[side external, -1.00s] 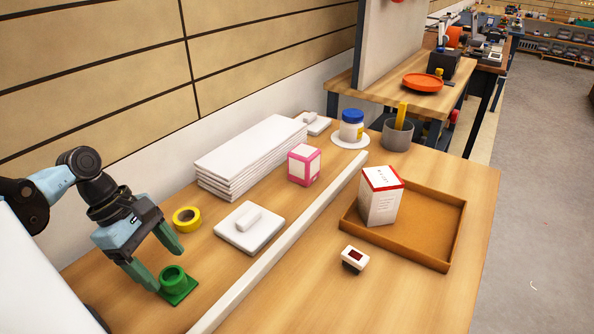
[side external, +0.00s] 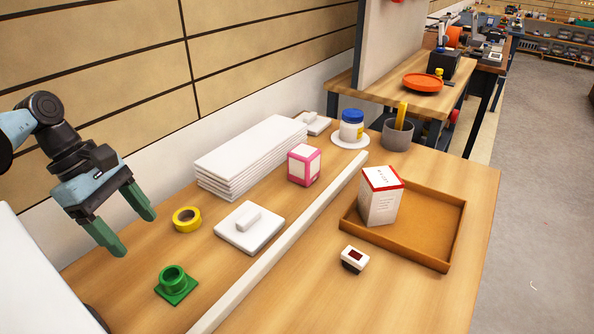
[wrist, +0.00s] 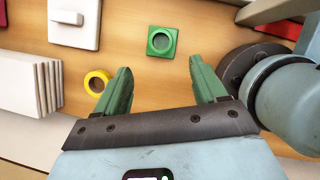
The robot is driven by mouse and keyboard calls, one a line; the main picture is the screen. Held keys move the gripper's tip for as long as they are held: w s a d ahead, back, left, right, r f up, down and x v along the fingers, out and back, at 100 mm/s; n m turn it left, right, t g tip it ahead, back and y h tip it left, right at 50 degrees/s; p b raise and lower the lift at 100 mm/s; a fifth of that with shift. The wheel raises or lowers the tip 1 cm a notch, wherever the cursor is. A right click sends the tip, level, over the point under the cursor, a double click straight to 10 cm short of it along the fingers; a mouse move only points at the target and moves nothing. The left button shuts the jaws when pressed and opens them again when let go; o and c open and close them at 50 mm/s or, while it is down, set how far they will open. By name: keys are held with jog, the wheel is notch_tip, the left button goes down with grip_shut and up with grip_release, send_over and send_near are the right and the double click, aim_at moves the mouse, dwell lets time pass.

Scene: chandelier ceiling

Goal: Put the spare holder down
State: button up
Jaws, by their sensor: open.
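A green holder (side external: 175,284), a square base with a round open cup, stands upright on the wooden table at the near left. It also shows in the wrist view (wrist: 161,41), ahead of the fingers. I take it to be the spare holder. My gripper (side external: 136,232) is open and empty, raised above the table, up and to the left of the holder and apart from it. In the wrist view the two green fingers (wrist: 158,80) are spread wide with only bare table between them.
A yellow tape roll (side external: 187,219) and a white plate with a handle (side external: 249,227) lie nearby. A white stack (side external: 250,155) stands by the wall. A long white bar (side external: 290,235) divides the table. Beyond it are a brown tray (side external: 430,226) with a white box (side external: 380,197) and a small device (side external: 354,259).

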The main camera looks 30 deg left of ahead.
jog(key=w+r+m+t+y, duration=0.1)
jog(key=w+m, duration=0.4)
jog(key=m, duration=0.6)
jog(key=w+r+m+t+y, duration=0.1)
jog(key=w+m+t+y, duration=0.2)
jog(key=m, duration=0.8)
jog(key=w+t, duration=0.1)
jog(key=w, duration=0.1)
jog(key=shift+w+d+t, duration=0.25)
jog(key=shift+w+t, duration=0.05)
